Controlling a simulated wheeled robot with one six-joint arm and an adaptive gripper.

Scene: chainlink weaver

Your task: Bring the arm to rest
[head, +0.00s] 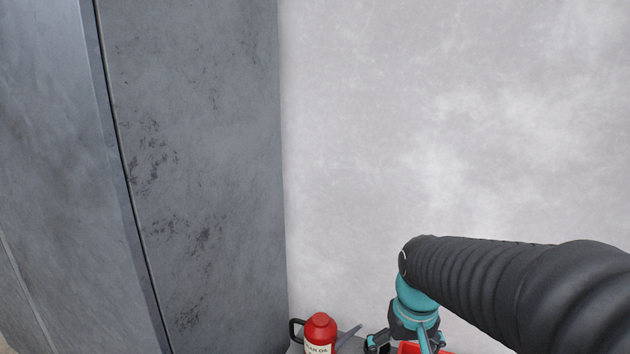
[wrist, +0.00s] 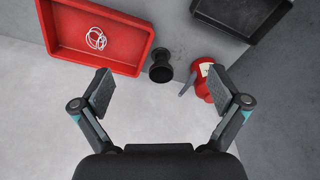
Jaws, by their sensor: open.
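My gripper (wrist: 168,92) is open in the wrist view, with its two fingers wide apart and nothing between them. In the head view my gripper (head: 405,340) shows at the bottom edge, under my dark ribbed arm, and its fingertips are cut off or hidden. The arm reaches in from the right, in front of the pale wall. A red oil can (head: 320,328) with a dark handle and a grey spout stands just left of the gripper. The oil can (wrist: 203,80) also shows in the wrist view beside the right finger.
A red tray (wrist: 140,62) holding light metal rings and a black tray (wrist: 258,28) lie beyond the gripper. A small black round object (wrist: 161,70) stands between them. A grey metal cabinet (head: 200,150) fills the head view's left side.

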